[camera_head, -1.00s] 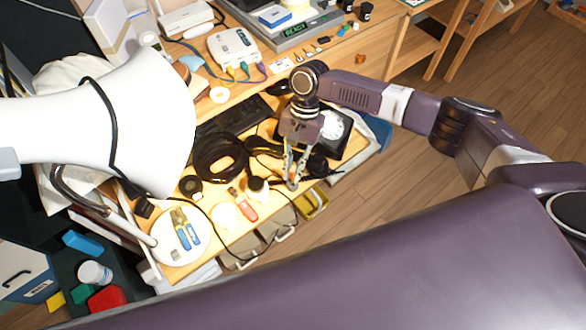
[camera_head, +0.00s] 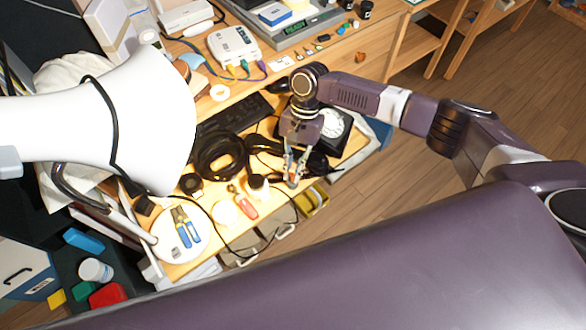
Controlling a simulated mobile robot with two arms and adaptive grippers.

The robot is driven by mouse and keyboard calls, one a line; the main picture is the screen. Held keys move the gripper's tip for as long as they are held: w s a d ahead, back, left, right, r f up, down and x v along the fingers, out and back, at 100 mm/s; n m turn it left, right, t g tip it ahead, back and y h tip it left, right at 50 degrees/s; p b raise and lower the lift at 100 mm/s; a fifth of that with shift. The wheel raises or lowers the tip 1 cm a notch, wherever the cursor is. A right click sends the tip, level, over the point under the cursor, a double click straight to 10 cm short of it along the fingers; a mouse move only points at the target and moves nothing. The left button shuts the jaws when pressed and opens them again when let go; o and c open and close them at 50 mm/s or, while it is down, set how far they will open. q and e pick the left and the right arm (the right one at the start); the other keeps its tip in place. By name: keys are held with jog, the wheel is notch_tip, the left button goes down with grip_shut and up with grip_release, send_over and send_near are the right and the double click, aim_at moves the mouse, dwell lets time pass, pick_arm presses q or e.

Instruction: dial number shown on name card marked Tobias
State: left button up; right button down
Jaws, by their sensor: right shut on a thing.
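A black phone with a white round dial (camera_head: 333,122) sits at the right end of the wooden desk, partly hidden by my right arm. Its black handset (camera_head: 318,163) appears to lie crosswise in front of the phone, behind my fingers. My right gripper (camera_head: 292,181) points down over the desk's front part and is shut, seemingly on the handset; its grip point is small and hard to make out. No name card marked Tobias can be read in this view. My left gripper is not in view.
Black headphones (camera_head: 220,156) and a dark keyboard (camera_head: 236,114) lie left of the gripper. A white lamp (camera_head: 110,120) blocks the left side. A red-handled tool (camera_head: 245,204) and blue-handled pliers (camera_head: 186,228) lie near the front. Open floor (camera_head: 440,190) is at right.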

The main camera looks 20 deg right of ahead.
jog(key=shift+f+b, duration=0.3)
jog(key=shift+f, duration=0.5)
jog(key=c, duration=1.9)
grip_release()
jog(key=shift+r, duration=0.1)
jog(key=v, duration=1.1)
jog(key=shift+r, duration=0.4)
